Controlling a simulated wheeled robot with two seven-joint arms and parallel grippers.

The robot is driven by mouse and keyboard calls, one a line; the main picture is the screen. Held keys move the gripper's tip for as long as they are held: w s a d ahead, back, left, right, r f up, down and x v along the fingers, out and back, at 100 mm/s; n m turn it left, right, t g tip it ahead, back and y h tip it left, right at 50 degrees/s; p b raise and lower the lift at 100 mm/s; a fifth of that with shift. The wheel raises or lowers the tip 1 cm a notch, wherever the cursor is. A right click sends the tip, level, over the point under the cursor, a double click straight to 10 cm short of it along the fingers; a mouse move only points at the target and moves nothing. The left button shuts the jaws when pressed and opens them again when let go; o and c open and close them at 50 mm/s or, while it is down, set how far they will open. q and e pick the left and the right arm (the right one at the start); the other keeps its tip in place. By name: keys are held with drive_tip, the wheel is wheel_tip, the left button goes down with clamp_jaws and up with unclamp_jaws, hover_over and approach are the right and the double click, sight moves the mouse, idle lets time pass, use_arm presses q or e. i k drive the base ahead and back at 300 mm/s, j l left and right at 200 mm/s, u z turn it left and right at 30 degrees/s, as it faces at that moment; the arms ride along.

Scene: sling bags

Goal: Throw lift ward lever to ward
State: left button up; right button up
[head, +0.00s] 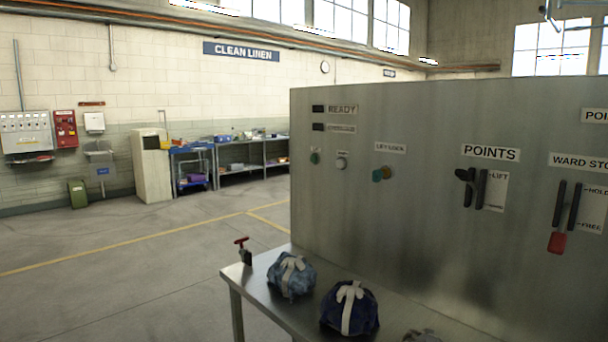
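A black lever (465,175) sits on the grey metal cabinet (400,230) under a sign reading POINTS (490,153). Its knob is at the upper end of a dark vertical slot plate (481,190), level with the word LIFT. The lower word on the white label (495,193) beside it is too small to read. Neither of my grippers is in view.
Right of it, a red-handled lever (557,242) under WARD STOP (578,161) hangs down near FREE. Open floor lies left.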

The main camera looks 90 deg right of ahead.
sight(462, 175)
drive_tip(key=z, duration=3.65)
